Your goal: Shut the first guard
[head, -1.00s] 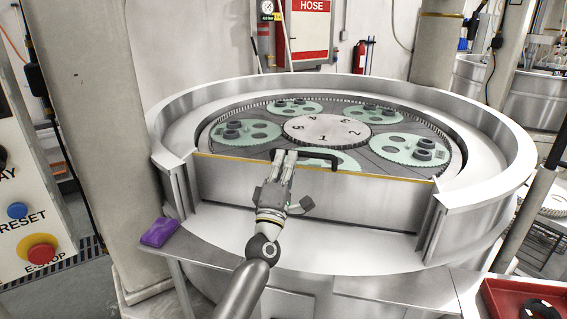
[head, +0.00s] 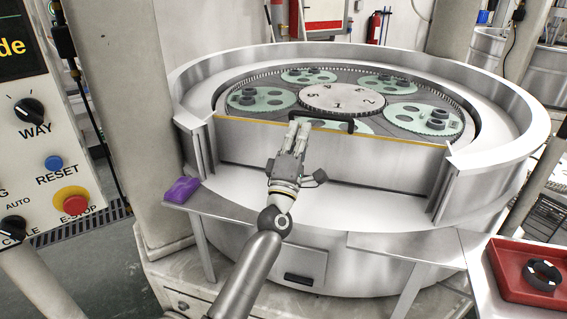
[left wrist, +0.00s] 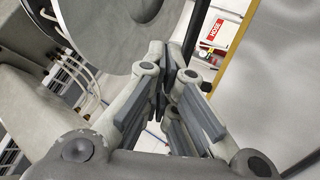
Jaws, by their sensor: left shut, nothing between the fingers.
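The guard (head: 375,160) is a grey metal panel with a yellow top edge. It stands across the front gap of the round machine, between two slotted end posts. In the left wrist view the closed fingers (left wrist: 162,88) fill the middle, and the guard's yellow-edged panel (left wrist: 282,80) is at the right. My right gripper is not in view.
Inside the machine are a numbered centre plate (head: 342,98) and green carriers (head: 262,98). A purple cloth (head: 181,189) lies on the front left ledge. A red tray (head: 505,282) with a black ring stands front right. A control panel (head: 50,130) is at the left.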

